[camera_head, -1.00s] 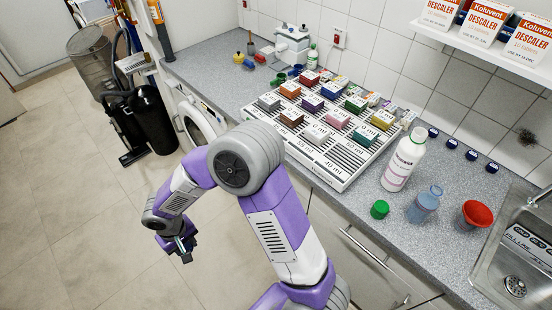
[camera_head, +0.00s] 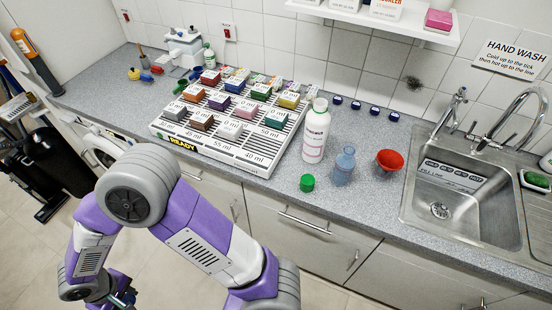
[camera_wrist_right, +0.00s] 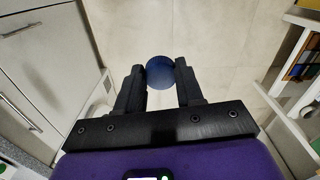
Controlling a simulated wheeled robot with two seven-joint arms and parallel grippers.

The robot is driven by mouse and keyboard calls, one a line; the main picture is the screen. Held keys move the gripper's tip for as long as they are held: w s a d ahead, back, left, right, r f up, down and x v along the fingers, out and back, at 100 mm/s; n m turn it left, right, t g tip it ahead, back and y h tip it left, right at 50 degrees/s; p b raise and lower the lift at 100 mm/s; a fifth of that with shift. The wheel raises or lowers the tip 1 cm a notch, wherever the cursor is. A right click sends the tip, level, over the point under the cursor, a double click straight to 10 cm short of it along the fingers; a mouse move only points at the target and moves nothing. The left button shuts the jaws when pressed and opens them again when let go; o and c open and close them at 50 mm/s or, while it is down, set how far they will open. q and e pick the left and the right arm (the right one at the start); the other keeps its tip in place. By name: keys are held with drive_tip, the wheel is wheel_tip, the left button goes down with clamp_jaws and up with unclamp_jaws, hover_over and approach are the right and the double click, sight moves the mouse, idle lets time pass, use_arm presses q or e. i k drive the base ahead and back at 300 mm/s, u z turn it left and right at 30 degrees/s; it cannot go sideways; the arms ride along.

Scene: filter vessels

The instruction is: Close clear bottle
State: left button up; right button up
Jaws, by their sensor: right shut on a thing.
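A clear bluish bottle (camera_head: 344,168) stands upright on the counter, and I see no cap on its neck. A green cap (camera_head: 307,183) lies to its left and a red funnel-like cup (camera_head: 389,161) stands to its right. In the right wrist view my right gripper (camera_wrist_right: 160,88) is shut on a round dark blue piece (camera_wrist_right: 160,72), held over the floor. My left gripper (camera_head: 125,297) hangs at the lower left of the head view, away from the counter and partly cut off. Its fingers are too small to read.
A white labelled bottle (camera_head: 316,132) stands behind the green cap. Several small dark blue round pieces (camera_head: 337,100) line the wall. A rack of coloured blocks (camera_head: 255,160) is left, a steel sink (camera_head: 425,220) right.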

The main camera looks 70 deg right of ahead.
sight(345, 163)
drive_tip(key=k, duration=1.35)
drive_tip(key=z, duration=1.9)
